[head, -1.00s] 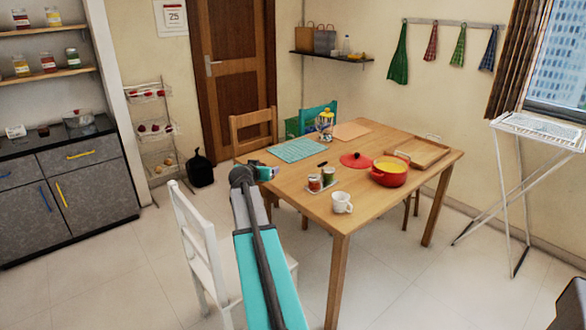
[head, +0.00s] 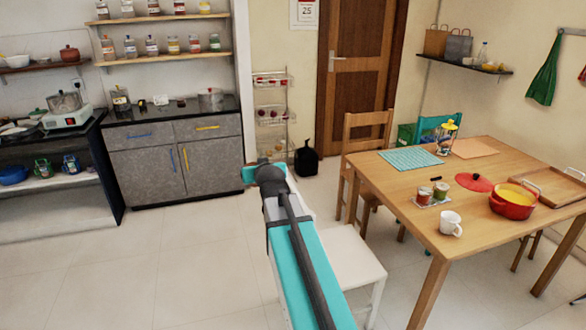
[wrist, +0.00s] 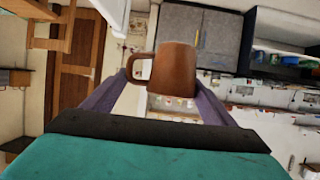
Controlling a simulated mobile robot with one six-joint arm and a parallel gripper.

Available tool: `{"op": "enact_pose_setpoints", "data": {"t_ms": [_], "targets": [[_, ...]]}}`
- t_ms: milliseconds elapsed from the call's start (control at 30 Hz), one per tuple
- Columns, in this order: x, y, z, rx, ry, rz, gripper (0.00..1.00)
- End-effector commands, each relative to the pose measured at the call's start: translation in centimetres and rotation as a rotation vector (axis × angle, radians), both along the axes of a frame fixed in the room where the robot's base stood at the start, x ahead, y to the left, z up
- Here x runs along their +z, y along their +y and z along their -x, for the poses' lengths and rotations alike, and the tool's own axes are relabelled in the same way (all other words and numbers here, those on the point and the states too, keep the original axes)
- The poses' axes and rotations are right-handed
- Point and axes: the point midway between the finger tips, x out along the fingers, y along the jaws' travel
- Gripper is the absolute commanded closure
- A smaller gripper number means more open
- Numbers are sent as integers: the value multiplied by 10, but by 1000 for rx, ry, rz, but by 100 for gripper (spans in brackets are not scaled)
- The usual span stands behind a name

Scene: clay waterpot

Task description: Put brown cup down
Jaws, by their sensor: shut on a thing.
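The brown cup (wrist: 174,69) is in the wrist view, held between the two fingers of my gripper (wrist: 165,90). In the head view my gripper (head: 252,172) is at the end of my teal arm, in front of the grey cabinet and above the floor. The cup is hidden behind my wrist in the head view.
The wooden table (head: 420,200) at right bears a white mug (head: 451,223), a red pot (head: 512,201) and jars. A white chair (head: 345,262) stands beside my arm. The grey cabinet (head: 150,165) has a dark countertop (head: 180,112) with items and some clear room.

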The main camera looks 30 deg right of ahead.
Motion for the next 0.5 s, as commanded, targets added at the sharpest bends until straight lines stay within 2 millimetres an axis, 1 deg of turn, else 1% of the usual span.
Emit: {"op": "enact_pose_setpoints", "data": {"t_ms": [33,200,300,400,500], "targets": [[5,24,0,43,-2,-1,47],[18,93,-1,173,-2,1,47],[25,124,1,233,-1,1,47],[29,145,3,274,-1,1,47],[31,157,4,296,1,0,47]]}}
